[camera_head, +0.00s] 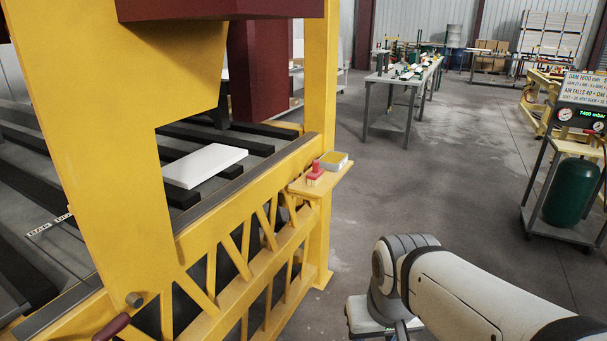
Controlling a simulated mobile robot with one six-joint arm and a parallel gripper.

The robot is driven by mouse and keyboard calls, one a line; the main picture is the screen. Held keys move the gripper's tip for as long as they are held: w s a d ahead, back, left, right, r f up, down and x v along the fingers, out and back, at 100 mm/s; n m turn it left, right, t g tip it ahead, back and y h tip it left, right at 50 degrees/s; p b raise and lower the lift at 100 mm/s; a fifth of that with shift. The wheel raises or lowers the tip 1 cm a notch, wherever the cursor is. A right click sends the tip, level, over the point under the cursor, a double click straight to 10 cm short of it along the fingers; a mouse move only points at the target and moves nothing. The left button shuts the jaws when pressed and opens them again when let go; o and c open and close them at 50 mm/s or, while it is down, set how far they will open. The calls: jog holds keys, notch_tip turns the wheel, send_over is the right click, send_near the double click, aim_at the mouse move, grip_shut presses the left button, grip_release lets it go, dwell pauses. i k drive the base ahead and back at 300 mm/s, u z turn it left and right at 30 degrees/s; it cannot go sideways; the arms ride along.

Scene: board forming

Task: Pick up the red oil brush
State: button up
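A small red object (316,171), which looks like the red oil brush, stands upright on a yellow shelf (325,184) on the side of the yellow press frame. A shallow tin with a yellow inside (334,160) sits just behind it on the same shelf. My arm reaches in from the lower right, and its grey-white joint is below and to the right of the shelf. The fingers of my gripper do not show; the picture's bottom edge cuts off the end of the arm. Nothing of mine touches the brush.
The yellow press frame (118,205) fills the left, with a white board (205,166) on its dark bed. A workbench (400,83) with tools stands further back. A cart with a green tank (572,190) and gauges is at the right. The grey floor between is clear.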

aim_at(314, 177)
jog(key=z, duration=0.4)
jog(key=k, duration=1.25)
jog(key=z, duration=0.75)
jog(key=i, duration=2.3)
jog(key=u, duration=0.75)
jog(key=i, duration=1.25)
jog(key=u, duration=1.35)
jog(key=i, duration=0.65)
jog(key=u, duration=0.3)
jog(key=k, duration=0.45)
